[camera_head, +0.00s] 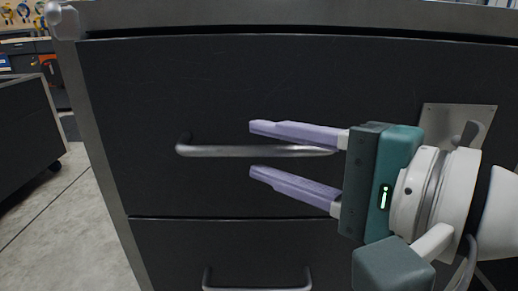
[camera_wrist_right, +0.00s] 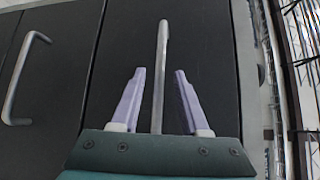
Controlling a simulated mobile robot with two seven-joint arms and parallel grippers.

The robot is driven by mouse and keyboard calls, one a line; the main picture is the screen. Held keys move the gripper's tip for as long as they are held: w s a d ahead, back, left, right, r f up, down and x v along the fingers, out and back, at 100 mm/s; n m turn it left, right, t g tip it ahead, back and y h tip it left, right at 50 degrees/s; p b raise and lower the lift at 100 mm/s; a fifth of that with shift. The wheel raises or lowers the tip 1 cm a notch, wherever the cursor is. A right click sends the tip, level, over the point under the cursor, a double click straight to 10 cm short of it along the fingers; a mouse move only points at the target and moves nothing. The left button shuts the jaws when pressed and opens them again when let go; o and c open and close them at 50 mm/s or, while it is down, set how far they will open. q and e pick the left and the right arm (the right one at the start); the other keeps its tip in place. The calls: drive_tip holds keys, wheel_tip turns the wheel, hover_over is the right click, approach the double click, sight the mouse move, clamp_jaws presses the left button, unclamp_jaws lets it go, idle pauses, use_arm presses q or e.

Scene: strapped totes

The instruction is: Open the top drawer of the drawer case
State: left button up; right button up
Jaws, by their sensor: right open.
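The drawer case (camera_head: 100,28) fills most of the head view, with a dark top drawer (camera_head: 130,100) that sits flush in its frame. The top drawer's grey bar handle (camera_head: 215,151) runs sideways across the drawer front. My right gripper (camera_head: 250,148) is open, with one purple finger above the bar and one below it. In the right wrist view the handle (camera_wrist_right: 161,75) passes between the two open fingers (camera_wrist_right: 160,72), with a gap on both sides. My left gripper is not in view.
A lower drawer (camera_head: 170,245) with its own bar handle (camera_head: 257,287) lies below. A metal plate with a latch (camera_head: 470,130) sits on the drawer front behind my right wrist. Another dark cabinet (camera_head: 25,140) stands at left, with bare concrete floor (camera_head: 75,230) between.

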drive_tip(key=shift+x, duration=0.9)
drive_tip(key=shift+f, duration=0.1)
clamp_jaws()
idle(0.7)
